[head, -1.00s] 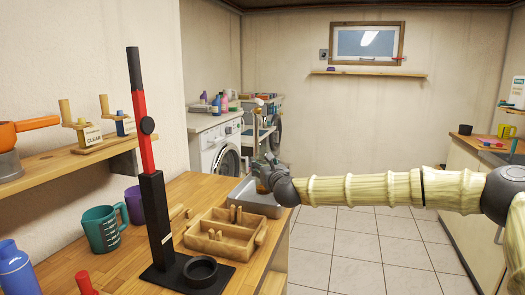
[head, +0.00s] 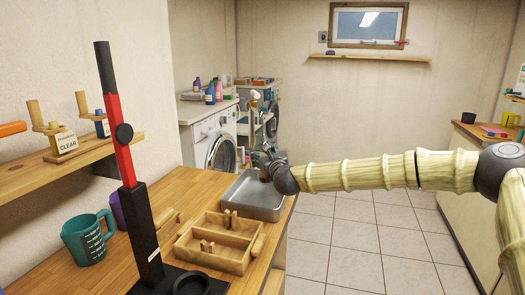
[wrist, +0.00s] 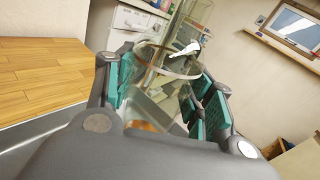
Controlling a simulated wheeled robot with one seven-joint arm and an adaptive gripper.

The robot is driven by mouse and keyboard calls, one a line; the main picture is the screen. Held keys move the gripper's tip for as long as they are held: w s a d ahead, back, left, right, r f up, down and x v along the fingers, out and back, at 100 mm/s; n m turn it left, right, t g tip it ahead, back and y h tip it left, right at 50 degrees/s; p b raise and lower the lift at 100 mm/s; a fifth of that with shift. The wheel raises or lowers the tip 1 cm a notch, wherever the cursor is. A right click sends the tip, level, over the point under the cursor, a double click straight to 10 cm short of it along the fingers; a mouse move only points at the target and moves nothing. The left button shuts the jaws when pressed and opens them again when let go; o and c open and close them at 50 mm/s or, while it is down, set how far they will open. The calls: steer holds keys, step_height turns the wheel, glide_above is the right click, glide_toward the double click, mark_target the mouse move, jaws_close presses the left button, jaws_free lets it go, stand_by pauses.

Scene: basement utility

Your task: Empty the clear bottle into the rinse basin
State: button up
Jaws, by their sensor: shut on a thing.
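My gripper (head: 262,162) is above the far right part of the rinse basin. In the wrist view my gripper (wrist: 165,100) is shut on the clear bottle (wrist: 160,72), a see-through vessel between its teal pads. A band or rim shows around the bottle, and a small orange-brown patch shows low behind the glass. In the head view the bottle is hard to make out against the gripper and background. The rinse basin (head: 240,204) is a shallow grey metal tray on the wooden counter. The part of it that shows looks empty.
A wooden divided box (head: 215,258) sits before the basin. A black-and-red post (head: 125,150) stands left of it, with a teal jug (head: 88,240) beyond. A shelf holds a stand labelled CLEAR (head: 66,143). Washing machines (head: 215,140) stand behind; the floor at right is clear.

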steer(key=shift+d+r, duration=0.1)
steer(key=shift+d+r+n+p, duration=0.1)
steer(key=shift+d+n+p, duration=0.8)
steer(key=shift+n, duration=0.4)
steer(key=shift+g, duration=0.3)
steer(key=shift+d+f+n+h+p, duration=0.25)
steer(key=shift+d+n+h+p, duration=0.25)
steer(key=shift+n+p, duration=0.45)
steer(key=shift+w+d+n, duration=0.1)
steer(key=shift+d+n, duration=0.05)
steer(key=shift+n, duration=0.1)
